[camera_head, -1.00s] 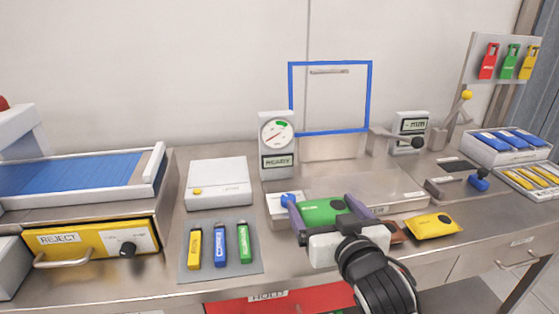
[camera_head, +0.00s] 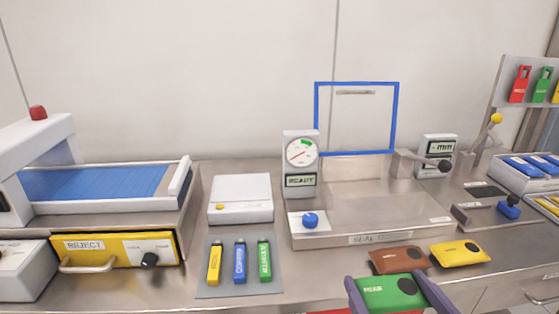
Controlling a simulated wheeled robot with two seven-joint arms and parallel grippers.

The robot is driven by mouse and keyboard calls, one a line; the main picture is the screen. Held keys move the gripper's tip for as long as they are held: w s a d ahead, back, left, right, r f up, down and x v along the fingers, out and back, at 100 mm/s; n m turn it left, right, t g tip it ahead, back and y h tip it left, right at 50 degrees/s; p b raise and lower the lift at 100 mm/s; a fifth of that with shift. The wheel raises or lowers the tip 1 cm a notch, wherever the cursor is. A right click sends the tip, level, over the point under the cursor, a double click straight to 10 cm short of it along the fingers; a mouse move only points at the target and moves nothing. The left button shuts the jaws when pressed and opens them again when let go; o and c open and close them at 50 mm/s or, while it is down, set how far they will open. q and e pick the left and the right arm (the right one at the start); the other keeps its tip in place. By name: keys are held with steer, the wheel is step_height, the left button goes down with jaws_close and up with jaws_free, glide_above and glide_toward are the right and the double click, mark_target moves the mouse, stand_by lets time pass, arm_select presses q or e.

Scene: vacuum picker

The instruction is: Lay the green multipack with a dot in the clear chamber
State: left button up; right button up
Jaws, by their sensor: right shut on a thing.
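The green multipack (camera_head: 385,292) has a dark round dot and a printed label. My right gripper (camera_head: 395,293) is shut on it, one purple finger at each end, low in the picture in front of the bench packs. The clear chamber (camera_head: 375,208) is behind it, on the bench. Its blue-framed lid (camera_head: 318,118) stands open and upright, and its bed looks empty. A blue knob (camera_head: 310,220) is on its left front corner. My left gripper is not in view.
A brown pack (camera_head: 390,262) and a yellow pack (camera_head: 465,254) lie in front of the chamber. A gauge (camera_head: 301,165) reading READY stands at its left. Colored sticks (camera_head: 239,262) lie on a grey mat. A yellow REJECT drawer (camera_head: 105,251) is at left.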

steer(key=r, duration=0.2)
glide_above(339, 273)
steer(key=shift+y, duration=0.3)
steer(key=shift+f, duration=0.1)
step_height(339, 273, down, 10)
steer(key=shift+r+b, duration=0.25)
steer(key=shift+b, duration=0.05)
steer(key=shift+f, duration=0.15)
steer(key=o, duration=1)
